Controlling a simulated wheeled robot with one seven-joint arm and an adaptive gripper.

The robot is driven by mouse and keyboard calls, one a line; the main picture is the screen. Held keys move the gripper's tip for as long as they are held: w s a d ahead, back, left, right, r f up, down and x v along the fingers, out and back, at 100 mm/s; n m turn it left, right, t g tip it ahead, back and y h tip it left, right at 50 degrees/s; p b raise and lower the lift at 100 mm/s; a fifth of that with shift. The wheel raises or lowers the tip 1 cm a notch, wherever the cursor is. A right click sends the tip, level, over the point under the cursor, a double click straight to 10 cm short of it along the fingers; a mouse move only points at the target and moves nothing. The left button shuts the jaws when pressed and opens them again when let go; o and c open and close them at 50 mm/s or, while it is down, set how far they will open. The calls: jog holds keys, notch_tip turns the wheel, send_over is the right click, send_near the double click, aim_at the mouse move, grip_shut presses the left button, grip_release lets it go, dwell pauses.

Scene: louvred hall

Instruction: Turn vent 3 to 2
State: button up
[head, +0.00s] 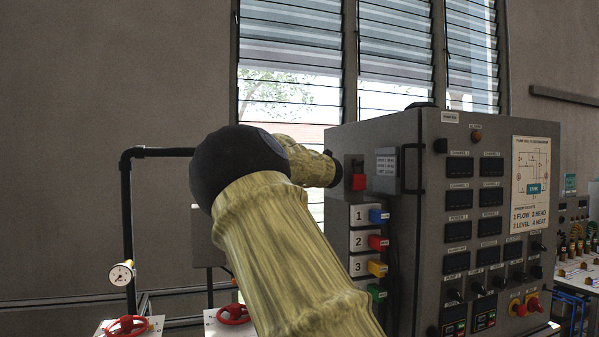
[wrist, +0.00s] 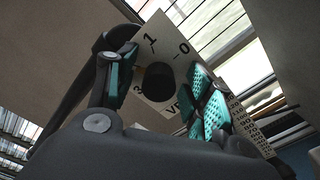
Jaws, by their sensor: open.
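In the wrist view a white dial plate (wrist: 156,38) carries the figures 1, 0 and 3, and the letters "VE" with the rest hidden behind a finger. A round black knob (wrist: 158,82) sits at its middle. Its pointer and setting cannot be made out, and the 2 is not seen. My gripper (wrist: 163,68) is open, with one teal-padded finger to the left of the knob and one to the right. Whether a pad touches it cannot be told. In the head view my arm hides the gripper and this dial.
A grey control cabinet (head: 408,205) with switches and displays stands to the right of my arm in the head view. Numbered coloured blocks (head: 378,242) are on its side. Red handwheels (head: 127,326) and a gauge (head: 121,274) on black pipe (head: 126,205) are at left.

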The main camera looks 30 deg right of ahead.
jog(key=b+v, duration=0.3)
jog(key=v, duration=0.4)
dwell(0.3)
jog(key=shift+r, duration=0.1)
